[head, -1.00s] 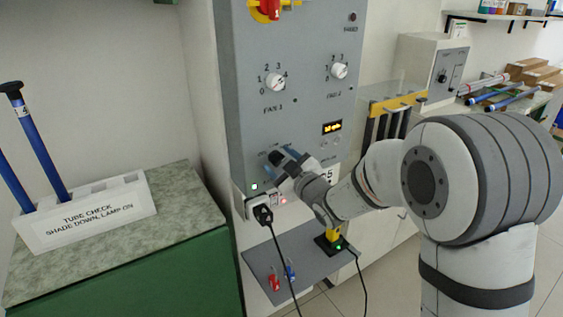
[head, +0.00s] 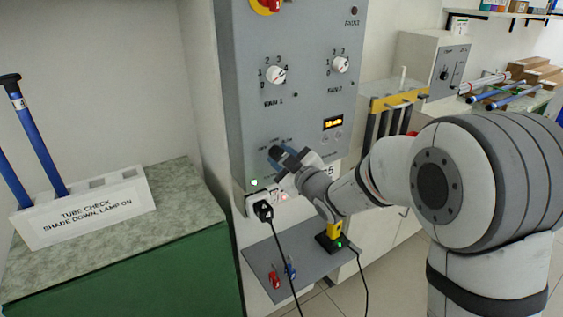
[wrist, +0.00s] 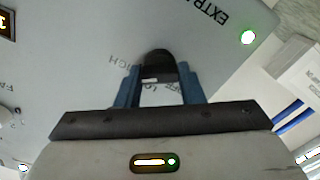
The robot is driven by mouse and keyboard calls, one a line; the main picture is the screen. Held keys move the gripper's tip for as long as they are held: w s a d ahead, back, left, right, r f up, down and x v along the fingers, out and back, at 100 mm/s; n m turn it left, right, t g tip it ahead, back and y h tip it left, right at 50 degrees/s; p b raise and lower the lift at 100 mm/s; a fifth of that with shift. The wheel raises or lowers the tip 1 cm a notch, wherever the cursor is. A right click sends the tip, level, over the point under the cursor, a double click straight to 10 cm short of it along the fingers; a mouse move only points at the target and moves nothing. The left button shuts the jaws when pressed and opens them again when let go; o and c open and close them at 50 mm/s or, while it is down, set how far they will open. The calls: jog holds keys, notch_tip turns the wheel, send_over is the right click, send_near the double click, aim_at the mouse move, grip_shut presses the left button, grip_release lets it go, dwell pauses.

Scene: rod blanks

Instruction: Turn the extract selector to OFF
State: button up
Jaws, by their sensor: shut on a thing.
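The extract selector (wrist: 157,63) is a black knob on the grey panel (head: 240,120). In the wrist view it sits between the two blue fingers of my gripper (wrist: 160,84), which is shut on it. A pale mark shows on the knob's near side. Upside-down lettering lies around it: HIGH to the left, part of EXTRACT above right, and other letters partly hidden between the fingers. In the head view my gripper (head: 287,157) is at the panel's lower part and hides most of the knob, so its setting cannot be read there.
Two white fan knobs, FAN 1 (head: 276,75) and FAN 2 (head: 341,64), are higher on the panel. A lit green lamp (wrist: 248,37) is near the selector. A black plug (head: 263,210) with a hanging cable is below. A grey shelf (head: 300,262) juts out underneath.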

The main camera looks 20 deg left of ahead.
jog(key=n+b, duration=0.1)
jog(key=b, duration=0.2)
jog(key=f+n+b, duration=0.1)
jog(key=n+b, duration=0.1)
jog(key=b, duration=0.1)
jog(key=n+b, duration=0.2)
jog(key=b, duration=0.1)
jog(key=n+b, duration=0.6)
jog(key=b, duration=0.3)
jog(key=shift+r, duration=0.1)
jog(key=n+b, duration=0.6)
jog(key=shift+n, duration=0.3)
jog(key=n+b, duration=0.3)
jog(key=n, duration=0.2)
jog(key=shift+r, duration=0.15)
jog(key=shift+n, duration=0.4)
jog(key=o, duration=1)
